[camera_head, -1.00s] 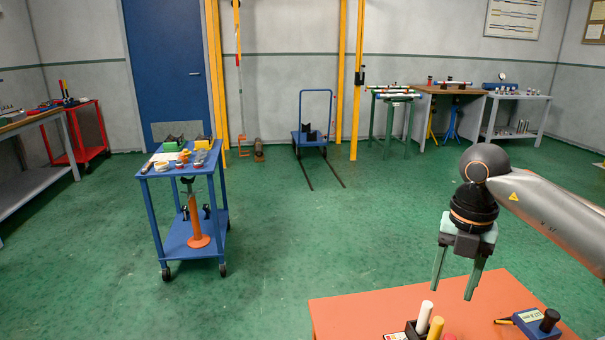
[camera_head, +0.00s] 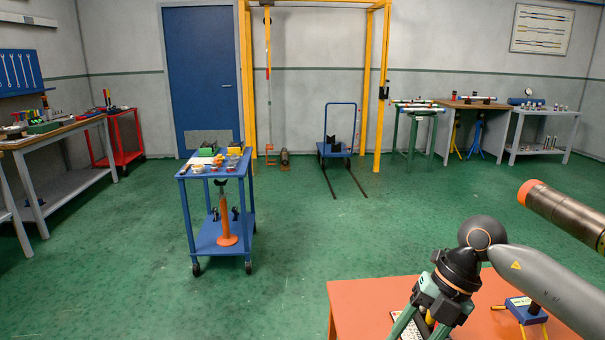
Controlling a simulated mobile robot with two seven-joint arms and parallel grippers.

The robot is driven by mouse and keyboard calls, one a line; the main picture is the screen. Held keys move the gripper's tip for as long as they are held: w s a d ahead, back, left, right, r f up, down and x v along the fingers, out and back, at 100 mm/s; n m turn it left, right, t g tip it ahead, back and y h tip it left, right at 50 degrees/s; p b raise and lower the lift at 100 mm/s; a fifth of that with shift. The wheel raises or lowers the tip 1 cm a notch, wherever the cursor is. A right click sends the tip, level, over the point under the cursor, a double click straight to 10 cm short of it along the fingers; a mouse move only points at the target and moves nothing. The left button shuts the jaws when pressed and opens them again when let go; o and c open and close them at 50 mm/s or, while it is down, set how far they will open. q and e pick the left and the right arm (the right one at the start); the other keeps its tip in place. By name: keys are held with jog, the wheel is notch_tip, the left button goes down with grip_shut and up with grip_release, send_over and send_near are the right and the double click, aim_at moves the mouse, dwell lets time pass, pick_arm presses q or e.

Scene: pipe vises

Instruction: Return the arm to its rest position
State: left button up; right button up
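My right arm comes in from the right edge, with its wrist bent over the orange-topped table (camera_head: 360,295). My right gripper (camera_head: 418,330) points down and to the left above that table. Its two green fingers stand apart, and their tips run to the bottom edge of the picture. I see nothing clamped between them. A yellow marker-like piece (camera_head: 430,319) shows partly behind the gripper; whether they touch cannot be told. My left gripper is not in view.
A steel pipe with an orange end (camera_head: 565,216) juts in from the right above my arm; its support is unseen. A blue cart (camera_head: 216,240) stands left. The green floor (camera_head: 300,240) between is clear.

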jog(key=s+a+r+n+g+y+p, duration=0.1)
jog(key=s+a+y, duration=0.25)
jog(key=a, duration=0.35)
jog(key=s+a+g+y+p, duration=0.1)
jog(key=s+a+y, duration=0.1)
jog(key=a+y, duration=0.35)
jog(key=w+a+r+m+t+y+p, duration=0.1)
jog(key=a+r+m+t+y+p, duration=0.1)
jog(key=a+r+m+t+y, duration=0.45)
jog(key=w+d+f+m+t+h+p, duration=0.25)
jog(key=d+f+m+t+h, duration=1.05)
jog(key=m, duration=0.7)
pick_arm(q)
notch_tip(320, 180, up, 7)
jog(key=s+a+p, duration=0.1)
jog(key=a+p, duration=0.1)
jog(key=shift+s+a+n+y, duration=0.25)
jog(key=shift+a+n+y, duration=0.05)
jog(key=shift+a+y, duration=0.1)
pick_arm(e)
jog(key=s+d+f+m+g+h, duration=0.2)
jog(key=s+f+g, duration=0.1)
jog(key=s+f, duration=0.4)
jog(key=s+d+f+m+g+h, duration=0.2)
jog(key=s+d+f+g+h, duration=0.1)
jog(key=s+f, duration=0.4)
jog(key=shift+s+d+f+m, duration=0.15)
jog(key=shift+s+f+m, duration=0.2)
jog(key=shift+f, duration=0.1)
jog(key=shift+g, duration=0.25)
